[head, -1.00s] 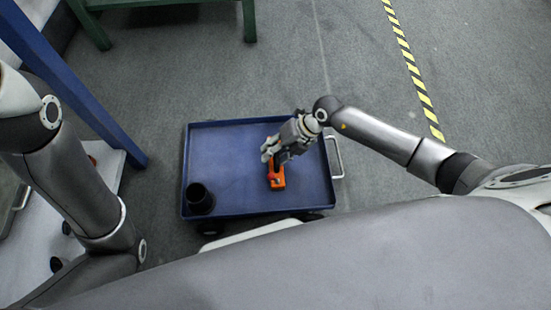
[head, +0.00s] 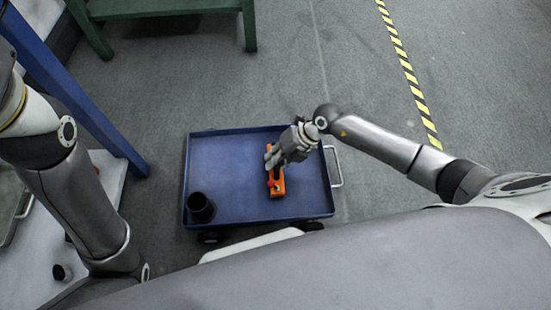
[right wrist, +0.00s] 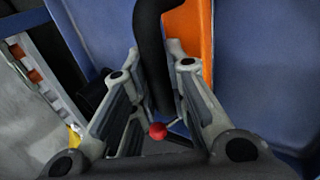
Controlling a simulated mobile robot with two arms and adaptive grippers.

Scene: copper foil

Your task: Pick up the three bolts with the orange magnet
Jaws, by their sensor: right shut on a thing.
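The orange magnet (head: 277,186) lies on the blue cart tray (head: 235,160), right of its middle. My right gripper (head: 272,160) is over its far end. In the right wrist view my right gripper (right wrist: 160,110) is shut on the black handle (right wrist: 152,50) of the orange magnet (right wrist: 193,35). A small red ball (right wrist: 157,131) shows between the fingers. I cannot tell whether the magnet still touches the tray. I cannot make out bolts for certain. My left arm shows at the left, but its gripper is out of view.
A black cup (head: 201,208) stands in the tray's near left corner. The cart has a metal handle (head: 336,167) on its right. A white surface (head: 40,285) with a small dark item (head: 62,272) lies under my left arm. Blue and green frames stand behind.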

